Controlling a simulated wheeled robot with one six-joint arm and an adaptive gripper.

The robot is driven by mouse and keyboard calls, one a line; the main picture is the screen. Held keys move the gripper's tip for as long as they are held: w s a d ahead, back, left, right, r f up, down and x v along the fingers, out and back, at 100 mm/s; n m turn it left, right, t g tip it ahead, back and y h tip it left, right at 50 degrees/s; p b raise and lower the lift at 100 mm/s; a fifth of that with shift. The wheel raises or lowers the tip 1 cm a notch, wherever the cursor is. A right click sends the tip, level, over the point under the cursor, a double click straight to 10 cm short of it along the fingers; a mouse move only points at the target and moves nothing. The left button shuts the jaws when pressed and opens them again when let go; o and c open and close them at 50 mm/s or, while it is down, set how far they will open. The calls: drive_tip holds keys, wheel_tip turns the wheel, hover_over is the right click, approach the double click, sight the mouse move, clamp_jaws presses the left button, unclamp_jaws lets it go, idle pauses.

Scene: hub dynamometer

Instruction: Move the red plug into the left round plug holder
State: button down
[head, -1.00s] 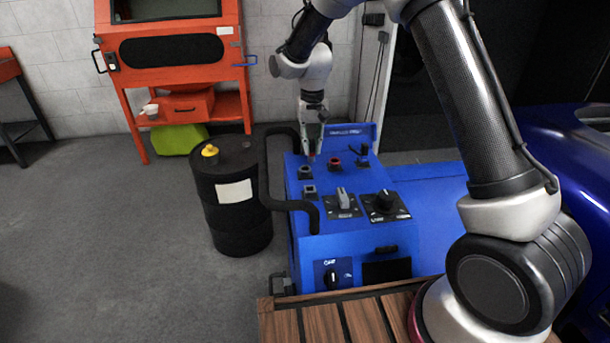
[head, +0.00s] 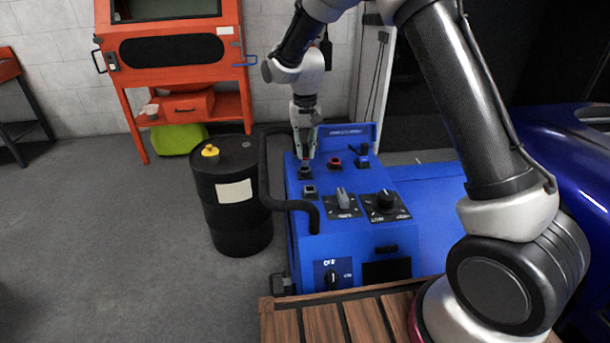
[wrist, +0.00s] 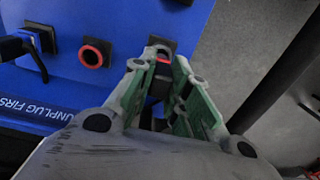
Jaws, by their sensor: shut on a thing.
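My gripper (head: 305,160) points down over the left round plug holder (head: 305,173) on the blue machine's top. In the wrist view its green-padded fingers (wrist: 160,70) are shut on the red plug (wrist: 163,60), of which only a small red and dark part shows between them. The left holder's dark square base (wrist: 165,42) shows just beyond the fingertips. The plug is at or just over this holder; I cannot tell how far it is in. A red-ringed round holder (head: 335,162) sits to the right, and it also shows in the wrist view (wrist: 92,56).
A black-handled plug on a blue base (head: 363,153) stands farther right. A square socket (head: 310,191), a grey lever (head: 343,197) and a black knob (head: 385,200) lie nearer. A black rail (head: 265,180) runs along the machine's left side, beside a black drum (head: 235,215).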

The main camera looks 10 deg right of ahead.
drive_tip(key=shift+f, duration=0.1)
idle(0.6)
drive_tip(key=shift+f, duration=1.35)
drive_tip(key=c, duration=1.3)
unclamp_jaws()
